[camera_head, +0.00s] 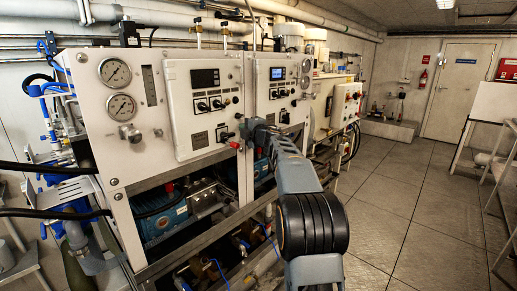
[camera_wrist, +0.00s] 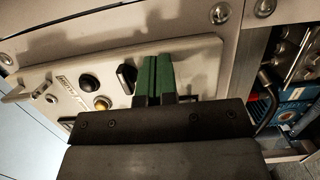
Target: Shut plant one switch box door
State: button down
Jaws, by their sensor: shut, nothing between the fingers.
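The nearer switch box door (camera_head: 203,106) is a pale panel with a dark display and black knobs, on the left cabinet in the head view. It looks nearly flush; I cannot tell whether a gap remains. A similar door (camera_head: 277,88) is on the cabinet beyond. No plant number is readable. In the wrist view, my gripper (camera_wrist: 153,78) has its green fingers together, empty, in front of a pale switch box panel (camera_wrist: 190,57). A black knob (camera_wrist: 127,75) and a yellow button (camera_wrist: 102,103) are left of the fingers. I cannot tell whether the fingertips touch the panel.
Round gauges (camera_head: 115,72) sit left of the nearer door. Blue pump machinery (camera_head: 160,215) fills the open frame below. A white control box (camera_head: 347,104) stands farther back. The tiled floor (camera_head: 410,215) to the right is clear, with a table frame (camera_head: 500,165) at the right edge.

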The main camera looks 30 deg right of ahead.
jog(key=s+d, duration=0.5)
jog(key=s, duration=0.7)
jog(key=shift+s+b, duration=0.2)
jog(key=shift+b, duration=0.25)
jog(key=s+d+f+m+g+h, duration=0.35)
jog(key=d+f+m+h, duration=0.45)
jog(key=m, duration=0.3)
jog(key=s+a+f+m+g+h+p, duration=0.1)
jog(key=s+a+f+m+g+p, duration=0.35)
jog(key=s+m+g, duration=0.2)
jog(key=s+a+f+m+g+y+p, duration=0.2)
jog(key=s+a, duration=0.3)
jog(key=a, duration=0.3)
jog(key=s+a+f+m+g+y+p, duration=0.2)
jog(key=s+a, duration=0.4)
jog(key=a, duration=0.1)
jog(key=s+a+r+n+y+p, duration=0.1)
jog(key=s+a+p, duration=0.1)
jog(key=a, duration=0.3)
jog(key=s+a+r+n+y+p, duration=0.1)
jog(key=s+a+r+y+p, duration=0.1)
jog(key=s+a, duration=0.3)
jog(key=shift+a+r+p, duration=0.3)
jog(key=shift+a+p, duration=0.05)
jog(key=shift+a, duration=0.45)
